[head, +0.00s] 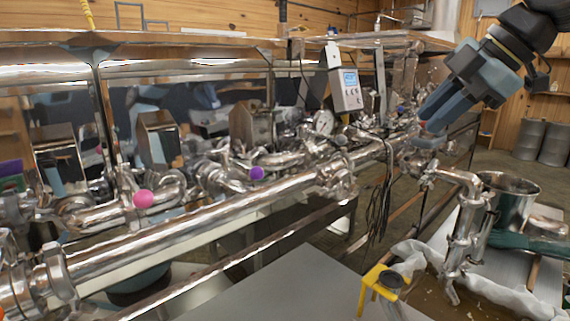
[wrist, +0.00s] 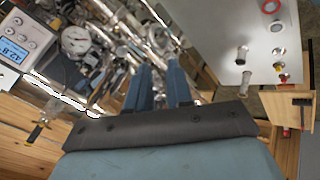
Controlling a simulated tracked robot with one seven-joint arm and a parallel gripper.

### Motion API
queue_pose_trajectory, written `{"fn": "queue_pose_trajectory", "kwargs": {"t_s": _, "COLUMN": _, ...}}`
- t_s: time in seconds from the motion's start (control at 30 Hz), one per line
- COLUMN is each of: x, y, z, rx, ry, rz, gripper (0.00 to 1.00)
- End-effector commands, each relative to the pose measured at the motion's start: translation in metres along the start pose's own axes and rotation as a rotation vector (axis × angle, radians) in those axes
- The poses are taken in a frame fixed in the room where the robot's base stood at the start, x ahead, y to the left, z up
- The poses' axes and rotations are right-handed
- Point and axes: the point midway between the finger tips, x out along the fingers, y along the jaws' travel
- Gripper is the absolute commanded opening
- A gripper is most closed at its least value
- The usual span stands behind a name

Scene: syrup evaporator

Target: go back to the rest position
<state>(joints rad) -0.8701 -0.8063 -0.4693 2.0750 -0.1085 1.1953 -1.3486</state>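My gripper (head: 430,118) is at the upper right of the head view, pointing down and left in front of the far end of the steel pipework. Its two blue fingers are apart, with nothing between them. The wrist view also shows the gripper (wrist: 159,70), its fingers separated by a gap through which pipes are visible. I cannot tell whether the fingertips touch any pipe, but they look clear of it.
A long steel evaporator pipe (head: 200,223) with valves crosses the view. A digital controller (head: 345,88) and a gauge (wrist: 76,39) are near my gripper.

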Motion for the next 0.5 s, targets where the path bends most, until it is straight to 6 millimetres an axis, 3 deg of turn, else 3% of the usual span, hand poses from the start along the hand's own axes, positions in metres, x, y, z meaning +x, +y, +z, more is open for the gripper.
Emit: {"fn": "queue_pose_trajectory", "kwargs": {"t_s": 0.5, "x": 0.050, "y": -0.056, "z": 0.004, "rx": 0.743, "ry": -0.193, "rz": 0.112, "gripper": 0.21}}
